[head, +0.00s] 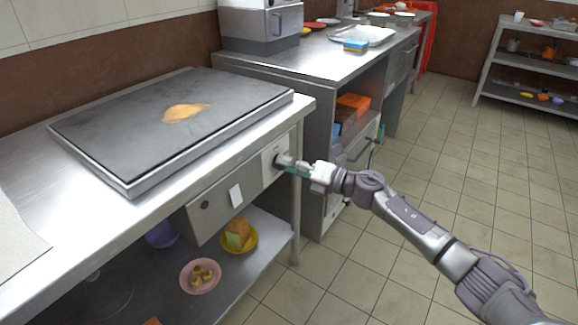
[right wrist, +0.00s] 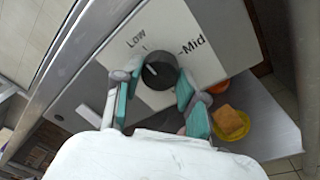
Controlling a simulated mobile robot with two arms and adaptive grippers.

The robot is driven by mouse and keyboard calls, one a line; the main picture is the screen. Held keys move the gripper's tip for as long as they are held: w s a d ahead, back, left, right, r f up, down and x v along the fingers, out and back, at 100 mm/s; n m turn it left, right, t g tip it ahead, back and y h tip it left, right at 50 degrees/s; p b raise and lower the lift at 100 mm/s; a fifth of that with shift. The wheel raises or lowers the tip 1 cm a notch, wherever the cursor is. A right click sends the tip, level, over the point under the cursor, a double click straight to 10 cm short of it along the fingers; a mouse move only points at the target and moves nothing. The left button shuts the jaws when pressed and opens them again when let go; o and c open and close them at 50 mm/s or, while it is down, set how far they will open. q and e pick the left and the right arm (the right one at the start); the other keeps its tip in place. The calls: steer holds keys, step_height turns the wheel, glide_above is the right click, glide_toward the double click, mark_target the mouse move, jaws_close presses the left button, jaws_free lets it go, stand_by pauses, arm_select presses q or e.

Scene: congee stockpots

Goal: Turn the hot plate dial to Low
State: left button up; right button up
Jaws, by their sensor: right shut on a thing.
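The black hot plate dial (right wrist: 160,70) sits on a pale panel with printed "Low" and "Mid" labels. In the right wrist view "Low" is at the dial's upper left and "Mid" at its right. A small pale mark shows on the dial's face; I cannot tell exactly where it points. My right gripper (right wrist: 154,88) is shut on the dial, with one teal-padded finger on each side. In the head view the right gripper (head: 284,161) reaches the front panel below the hot plate (head: 110,125). My left gripper is in neither view.
A brown food piece (head: 185,112) lies on the hot plate. Below, a shelf holds a pink bowl (head: 200,277) and a yellow plate (head: 239,241) with food. A second dark knob (head: 205,205) is farther left on the panel. Open tiled floor (head: 450,190) lies to the right.

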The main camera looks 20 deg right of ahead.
steer(key=shift+f, duration=0.15)
steer(key=o, duration=1.1)
steer(key=shift+o, duration=0.2)
steer(key=v, duration=1.2)
